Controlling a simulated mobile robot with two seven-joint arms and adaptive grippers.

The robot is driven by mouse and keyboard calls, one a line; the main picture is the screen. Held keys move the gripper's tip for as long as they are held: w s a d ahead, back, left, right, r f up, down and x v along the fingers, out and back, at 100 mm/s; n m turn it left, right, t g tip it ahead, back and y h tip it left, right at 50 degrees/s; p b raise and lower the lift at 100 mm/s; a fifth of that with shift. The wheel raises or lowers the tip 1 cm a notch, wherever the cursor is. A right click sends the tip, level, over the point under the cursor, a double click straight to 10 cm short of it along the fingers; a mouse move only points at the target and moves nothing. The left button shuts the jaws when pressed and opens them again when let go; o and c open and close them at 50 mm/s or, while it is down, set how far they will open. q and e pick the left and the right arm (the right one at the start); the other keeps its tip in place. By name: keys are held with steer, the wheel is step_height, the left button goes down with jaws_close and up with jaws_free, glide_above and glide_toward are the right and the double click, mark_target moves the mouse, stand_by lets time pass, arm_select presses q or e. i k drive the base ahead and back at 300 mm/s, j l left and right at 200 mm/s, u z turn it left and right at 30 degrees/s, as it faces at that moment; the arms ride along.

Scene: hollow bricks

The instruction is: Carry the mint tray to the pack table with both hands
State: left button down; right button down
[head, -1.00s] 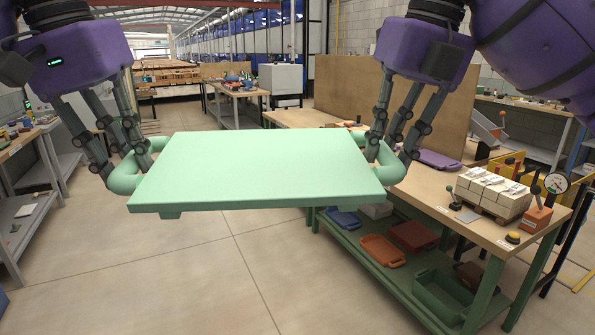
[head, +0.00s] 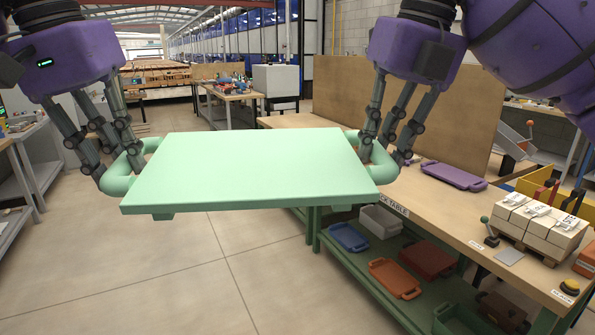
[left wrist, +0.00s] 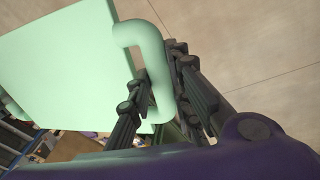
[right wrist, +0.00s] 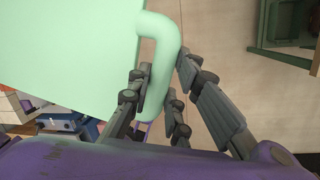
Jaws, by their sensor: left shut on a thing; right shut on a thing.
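The mint tray (head: 250,172) is held up in the air, roughly level and empty, in front of me. My left gripper (head: 122,172) is shut on its left handle, which also shows in the left wrist view (left wrist: 158,75). My right gripper (head: 378,165) is shut on its right handle, also seen in the right wrist view (right wrist: 160,60). The pack table (head: 440,215), with a label partly reading "CK TABLE", is to the right of the tray and behind it. The tray's right side hides part of the table's near edge.
On the table are a purple tray (head: 453,176), a stack of pale bricks (head: 541,222) and a small lever (head: 490,232). The shelf below holds a blue tray (head: 349,237) and an orange tray (head: 394,278). A brown board (head: 410,110) stands at the back.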

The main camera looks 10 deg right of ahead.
mark_target(415, 191)
steer(key=i, duration=2.7)
steer(key=i+j+z, duration=0.15)
steer(key=i+z, duration=0.2)
steer(key=i, duration=0.3)
steer(key=z, duration=1.95)
